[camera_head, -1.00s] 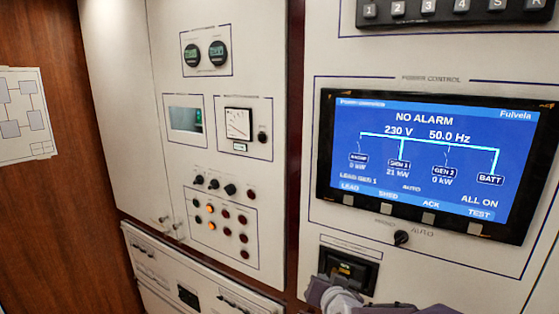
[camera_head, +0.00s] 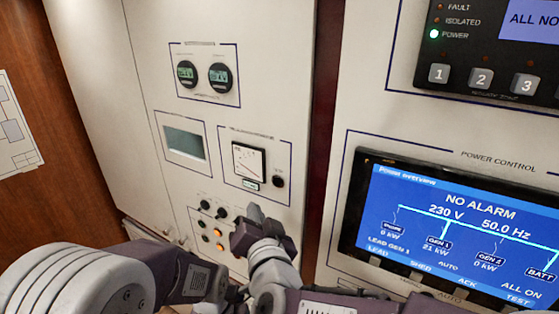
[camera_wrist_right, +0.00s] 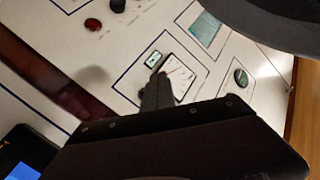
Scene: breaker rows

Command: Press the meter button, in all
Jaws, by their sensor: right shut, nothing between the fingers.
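The meter (camera_head: 249,161) is a white square analog dial on the cream panel. A small green-lit display (camera_head: 251,183) sits under it. A round black button (camera_head: 278,181) is at its lower right, inside the same outlined box. My right gripper (camera_head: 254,213) is shut and empty. In the head view its tip appears just below the meter's box; I cannot tell its gap from the panel. My left gripper is not in view.
Two round gauges (camera_head: 203,76) sit above and a grey-green screen (camera_head: 184,143) left of the meter. Black knobs and lit orange lamps (camera_head: 217,232) lie below, partly behind my arm. The power control screen (camera_head: 450,240) stands at right, with a keypad panel (camera_head: 500,82) above.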

